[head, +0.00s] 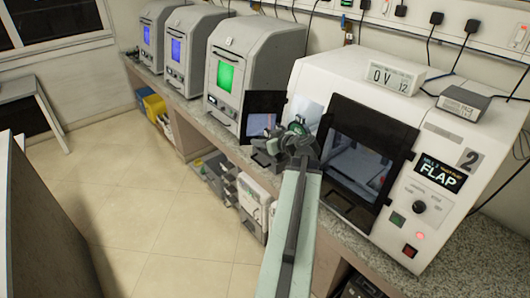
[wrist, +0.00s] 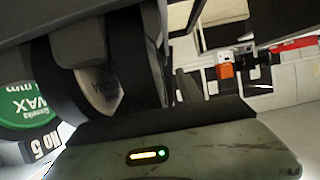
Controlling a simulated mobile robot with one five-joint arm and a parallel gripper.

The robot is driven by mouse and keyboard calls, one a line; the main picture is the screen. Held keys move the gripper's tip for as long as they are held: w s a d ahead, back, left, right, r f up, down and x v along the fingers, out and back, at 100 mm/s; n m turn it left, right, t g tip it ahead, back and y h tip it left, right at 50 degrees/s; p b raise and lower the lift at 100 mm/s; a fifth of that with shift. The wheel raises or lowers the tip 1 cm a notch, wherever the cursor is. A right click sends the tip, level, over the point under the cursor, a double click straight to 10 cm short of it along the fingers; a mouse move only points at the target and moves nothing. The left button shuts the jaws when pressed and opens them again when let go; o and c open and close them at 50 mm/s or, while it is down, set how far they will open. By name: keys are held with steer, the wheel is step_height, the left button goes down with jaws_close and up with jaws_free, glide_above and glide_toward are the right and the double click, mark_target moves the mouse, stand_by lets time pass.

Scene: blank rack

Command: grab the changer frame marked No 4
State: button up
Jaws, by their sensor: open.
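My gripper (head: 300,142) is at the end of my arm, in front of the mill's left side in the head view. Its jaws are open, but the fingertips are hard to make out. In the wrist view a green disc (wrist: 28,108) lettered "WAX" is close at the left. A dark tag (wrist: 42,143) reading "NO 5" is just below it. Dark curved parts (wrist: 150,50) fill the upper middle, close to the camera. I cannot make out a No 4 mark in either view. I cannot tell whether the gripper touches anything.
A white mill (head: 450,130) marked 2 and "FLAP" stands at right, its dark door (head: 365,155) facing out. A grey machine with a green screen (head: 225,75) and two with blue screens stand along the bench. Bins (head: 225,180) sit below. The tiled floor (head: 150,190) at left is clear.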

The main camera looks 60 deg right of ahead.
steer(key=shift+s+r, duration=0.1)
steer(key=shift+s, duration=0.1)
steer(key=shift+s+d, duration=0.1)
jaws_close()
stand_by(1.0)
